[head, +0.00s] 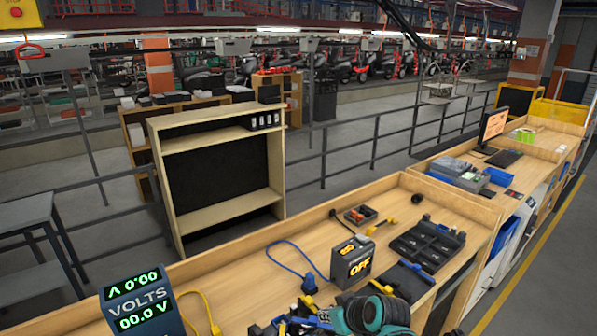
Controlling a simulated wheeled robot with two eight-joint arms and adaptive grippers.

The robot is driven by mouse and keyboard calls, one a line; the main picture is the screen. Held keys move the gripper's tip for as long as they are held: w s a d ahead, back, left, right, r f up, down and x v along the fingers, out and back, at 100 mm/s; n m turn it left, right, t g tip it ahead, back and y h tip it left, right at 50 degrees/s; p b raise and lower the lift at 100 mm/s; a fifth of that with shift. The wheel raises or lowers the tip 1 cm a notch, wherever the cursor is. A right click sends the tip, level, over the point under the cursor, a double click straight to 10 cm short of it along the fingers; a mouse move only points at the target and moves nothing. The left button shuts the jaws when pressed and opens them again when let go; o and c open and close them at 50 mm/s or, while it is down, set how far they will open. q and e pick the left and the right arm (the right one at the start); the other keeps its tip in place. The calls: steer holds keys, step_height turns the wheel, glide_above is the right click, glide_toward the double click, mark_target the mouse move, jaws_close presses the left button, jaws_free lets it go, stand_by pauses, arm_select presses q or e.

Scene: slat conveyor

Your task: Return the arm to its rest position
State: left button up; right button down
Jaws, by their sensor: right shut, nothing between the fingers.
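My right gripper (455,332) shows only as a small dark piece at the bottom edge of the head view, right of the teal and black tool and beside the front of the workbench (345,225). It is shut and empty. Most of it and its arm are cut off by the frame. My left gripper is not in view.
The bench holds a teal tool (372,314), a grey box reading OFF (355,262), a black tray (425,245), blue cable (285,257) and a volts display (142,306). A monitor (493,124) stands farther back. Floor (545,245) to the right is clear.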

arm_select(q)
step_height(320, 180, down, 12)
steer(key=b, duration=1)
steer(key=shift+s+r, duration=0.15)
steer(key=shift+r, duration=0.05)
arm_select(e)
steer(key=s+d+f+m+h, duration=0.2)
steer(key=s+d+f, duration=0.3)
steer(key=s, duration=0.3)
steer(key=s+d+f+m+h, duration=0.2)
steer(key=s+d+f, duration=0.3)
steer(key=s, duration=0.4)
steer(key=shift+s+d+f+m, duration=0.15)
steer(key=shift+d+f+m, duration=0.15)
steer(key=shift+f+m, duration=0.6)
